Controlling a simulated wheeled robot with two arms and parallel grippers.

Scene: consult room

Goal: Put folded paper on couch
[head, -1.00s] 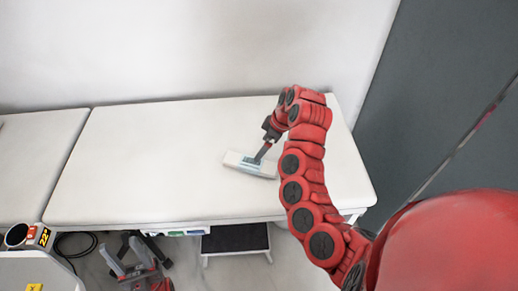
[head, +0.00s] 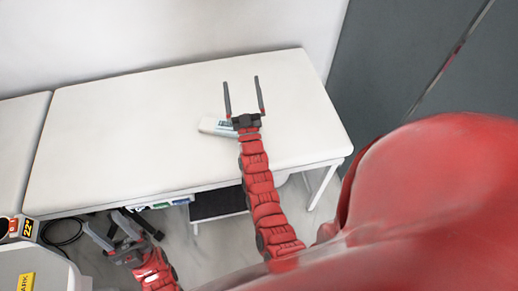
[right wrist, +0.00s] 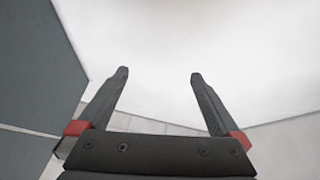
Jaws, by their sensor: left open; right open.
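The folded paper (head: 212,127), a flat white piece with a bluish-green printed patch, lies on the white couch (head: 110,135), right of its middle. My right gripper (head: 243,82) is open and empty above the couch, its fingers pointing toward the wall. Its wrist hides the right part of the paper in the head view. The right wrist view shows the same open fingers (right wrist: 159,75) with only pale surfaces between them. My left gripper (head: 110,228) is open and empty, low in front of the couch at the lower left.
A dark-topped step stool (head: 217,204) stands under the couch's front edge. A white unit with an orange display (head: 28,229) is at the lower left, near a black cable (head: 62,231). Grey panels (head: 390,70) stand at the right. Most of the couch top is bare.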

